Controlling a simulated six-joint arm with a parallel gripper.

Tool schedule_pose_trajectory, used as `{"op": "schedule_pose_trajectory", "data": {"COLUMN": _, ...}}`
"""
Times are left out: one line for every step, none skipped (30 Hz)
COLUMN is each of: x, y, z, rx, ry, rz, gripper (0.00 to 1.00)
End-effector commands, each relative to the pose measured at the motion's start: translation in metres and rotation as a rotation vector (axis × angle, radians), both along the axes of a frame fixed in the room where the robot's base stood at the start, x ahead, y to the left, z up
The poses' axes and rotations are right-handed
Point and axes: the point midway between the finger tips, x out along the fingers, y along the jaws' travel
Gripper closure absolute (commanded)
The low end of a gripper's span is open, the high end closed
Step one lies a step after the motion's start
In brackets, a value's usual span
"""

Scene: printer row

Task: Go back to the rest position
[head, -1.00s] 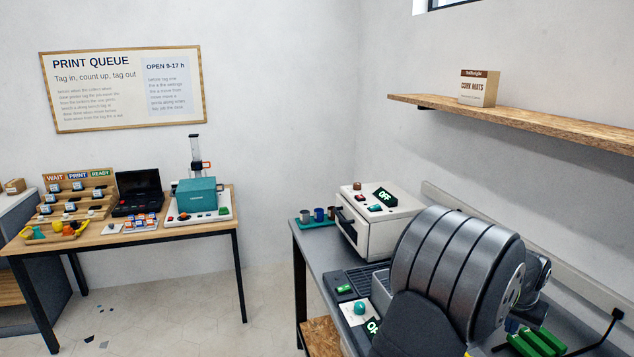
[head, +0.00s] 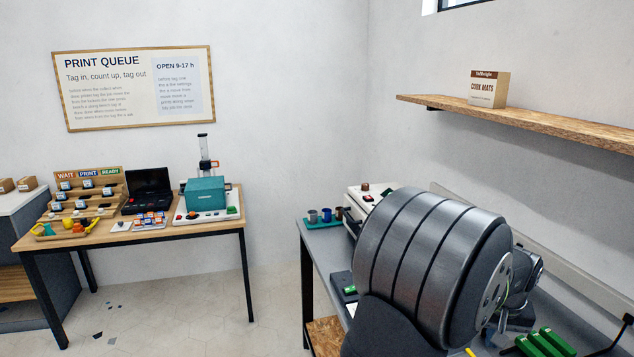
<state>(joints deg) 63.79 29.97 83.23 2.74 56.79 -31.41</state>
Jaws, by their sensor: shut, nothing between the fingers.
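My arm fills the lower right of the head view, with a large ribbed grey link and a smaller metal wrist part behind its right side. My gripper itself does not show; the arm appears to hide it. The arm stands in front of the grey bench (head: 312,262) and covers much of it. A white machine with a red knob (head: 366,191) is mostly hidden behind the arm.
Green ridged blocks (head: 545,343) lie right of the arm. Cups on a teal tray (head: 322,224) stand at the bench's far left. A wooden shelf (head: 560,123) bears a cork mats box (head: 488,90). The wooden table (head: 140,236) at left holds a teal-topped machine (head: 206,195).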

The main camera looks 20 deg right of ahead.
Motion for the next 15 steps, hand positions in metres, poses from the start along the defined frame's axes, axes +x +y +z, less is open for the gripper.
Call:
{"op": "schedule_pose_trajectory", "data": {"x": 0.000, "y": 0.005, "z": -0.004, "rx": 0.008, "ry": 0.007, "rz": 0.031, "gripper": 1.00}}
{"op": "schedule_pose_trajectory", "data": {"x": 0.000, "y": 0.008, "z": -0.006, "rx": 0.012, "ry": 0.012, "rz": 0.050, "gripper": 1.00}}
{"op": "schedule_pose_trajectory", "data": {"x": -0.001, "y": 0.011, "z": -0.008, "rx": 0.016, "ry": 0.017, "rz": 0.072, "gripper": 1.00}}
{"op": "schedule_pose_trajectory", "data": {"x": -0.001, "y": 0.013, "z": -0.009, "rx": 0.018, "ry": 0.020, "rz": 0.085, "gripper": 1.00}}
{"op": "schedule_pose_trajectory", "data": {"x": -0.001, "y": 0.014, "z": -0.011, "rx": 0.021, "ry": 0.022, "rz": 0.099, "gripper": 1.00}}
{"op": "schedule_pose_trajectory", "data": {"x": -0.001, "y": 0.016, "z": -0.012, "rx": 0.024, "ry": 0.025, "rz": 0.112, "gripper": 1.00}}
{"op": "schedule_pose_trajectory", "data": {"x": -0.001, "y": 0.018, "z": -0.013, "rx": 0.025, "ry": 0.027, "rz": 0.121, "gripper": 1.00}}
{"op": "schedule_pose_trajectory", "data": {"x": -0.001, "y": 0.019, "z": -0.014, "rx": 0.027, "ry": 0.028, "rz": 0.128, "gripper": 1.00}}
{"op": "schedule_pose_trajectory", "data": {"x": -0.001, "y": 0.020, "z": -0.015, "rx": 0.028, "ry": 0.030, "rz": 0.136, "gripper": 1.00}}
{"op": "schedule_pose_trajectory", "data": {"x": -0.001, "y": 0.020, "z": -0.015, "rx": 0.029, "ry": 0.030, "rz": 0.139, "gripper": 1.00}}
{"op": "schedule_pose_trajectory", "data": {"x": -0.001, "y": 0.021, "z": -0.015, "rx": 0.030, "ry": 0.031, "rz": 0.142, "gripper": 1.00}}
{"op": "schedule_pose_trajectory", "data": {"x": -0.001, "y": 0.021, "z": -0.015, "rx": 0.030, "ry": 0.031, "rz": 0.144, "gripper": 1.00}}
{"op": "schedule_pose_trajectory", "data": {"x": -0.001, "y": 0.021, "z": -0.015, "rx": 0.030, "ry": 0.031, "rz": 0.144, "gripper": 1.00}}
{"op": "schedule_pose_trajectory", "data": {"x": -0.001, "y": 0.021, "z": -0.015, "rx": 0.030, "ry": 0.032, "rz": 0.145, "gripper": 1.00}}
{"op": "schedule_pose_trajectory", "data": {"x": -0.001, "y": 0.021, "z": -0.015, "rx": 0.030, "ry": 0.031, "rz": 0.144, "gripper": 1.00}}
